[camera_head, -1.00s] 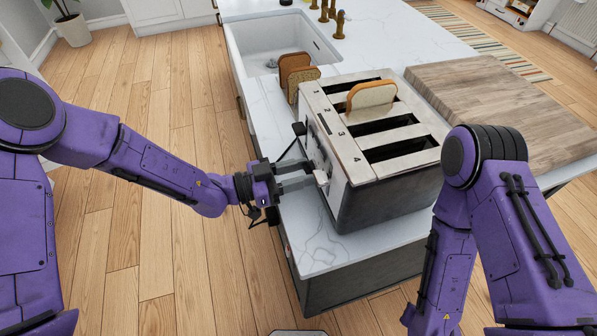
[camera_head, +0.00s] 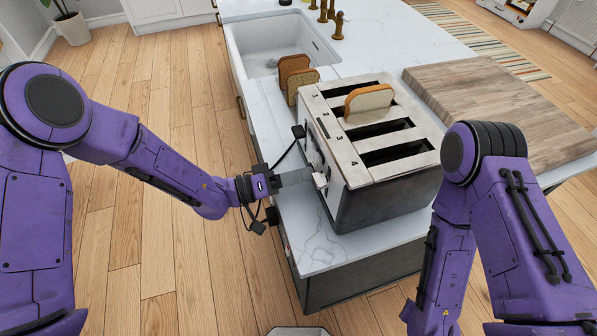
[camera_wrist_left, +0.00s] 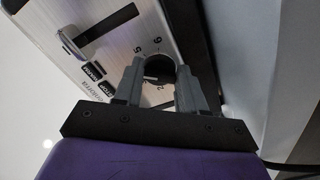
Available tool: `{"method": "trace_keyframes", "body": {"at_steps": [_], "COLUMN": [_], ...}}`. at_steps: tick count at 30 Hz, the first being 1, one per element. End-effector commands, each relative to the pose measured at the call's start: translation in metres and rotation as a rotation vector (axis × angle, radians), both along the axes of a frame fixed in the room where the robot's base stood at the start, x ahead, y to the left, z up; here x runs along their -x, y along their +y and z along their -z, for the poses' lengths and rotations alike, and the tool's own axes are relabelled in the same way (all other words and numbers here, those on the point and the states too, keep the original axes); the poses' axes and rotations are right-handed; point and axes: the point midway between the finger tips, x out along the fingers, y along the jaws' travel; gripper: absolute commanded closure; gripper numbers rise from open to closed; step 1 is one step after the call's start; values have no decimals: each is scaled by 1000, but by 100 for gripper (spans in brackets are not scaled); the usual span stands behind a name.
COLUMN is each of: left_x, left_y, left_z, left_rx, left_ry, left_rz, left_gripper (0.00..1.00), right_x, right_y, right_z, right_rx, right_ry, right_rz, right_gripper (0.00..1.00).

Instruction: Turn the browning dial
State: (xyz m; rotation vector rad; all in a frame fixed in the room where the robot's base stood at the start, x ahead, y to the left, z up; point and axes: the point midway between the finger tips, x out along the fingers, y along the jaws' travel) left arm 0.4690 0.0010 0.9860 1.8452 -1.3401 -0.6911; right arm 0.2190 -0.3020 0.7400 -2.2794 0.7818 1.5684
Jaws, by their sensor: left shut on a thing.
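The silver toaster (camera_head: 345,190) stands on the white counter, its control panel facing left toward my left arm. The browning dial (camera_wrist_left: 158,68) shows in the left wrist view as a dark round knob, with the numbers 5, 6 and 2 visible around it. My left gripper (camera_wrist_left: 160,72) is shut on the dial, one finger on each side; the fingers cover part of its scale. In the head view the left gripper (camera_head: 305,177) reaches the panel's near end, and the dial is hidden there. My right arm shows at the right, but its gripper is out of view.
A bread slice (camera_head: 369,101) sticks up from a toaster slot. Two more slices (camera_head: 297,78) stand behind the toaster. A lever (camera_wrist_left: 75,45) and labelled buttons (camera_wrist_left: 97,80) are beside the dial. A wooden board (camera_head: 500,105) lies right; a sink (camera_head: 285,45) is behind.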

Motion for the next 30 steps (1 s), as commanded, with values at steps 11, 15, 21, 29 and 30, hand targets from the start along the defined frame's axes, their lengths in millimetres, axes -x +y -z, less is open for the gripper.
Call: {"method": "trace_keyframes", "body": {"at_steps": [11, 15, 21, 29, 30], "left_x": [0, 0, 0, 0, 0], "left_y": [0, 0, 0, 0, 0], "left_z": [-1, -1, -1, -1, -1], "left_rx": [58, 67, 71, 71, 71], "left_ry": [177, 204, 217, 217, 217], "left_rz": [-1, -1, -1, -1, -1], "left_gripper": [90, 90, 90, 90, 56], "right_x": [0, 0, 0, 0, 0], "right_y": [0, 0, 0, 0, 0], "right_z": [-8, -8, -8, -8, -8], "right_rx": [0, 0, 0, 0, 0], "right_ry": [0, 0, 0, 0, 0], "right_rz": [0, 0, 0, 0, 0], "right_gripper": [50, 50, 50, 50, 50]}}
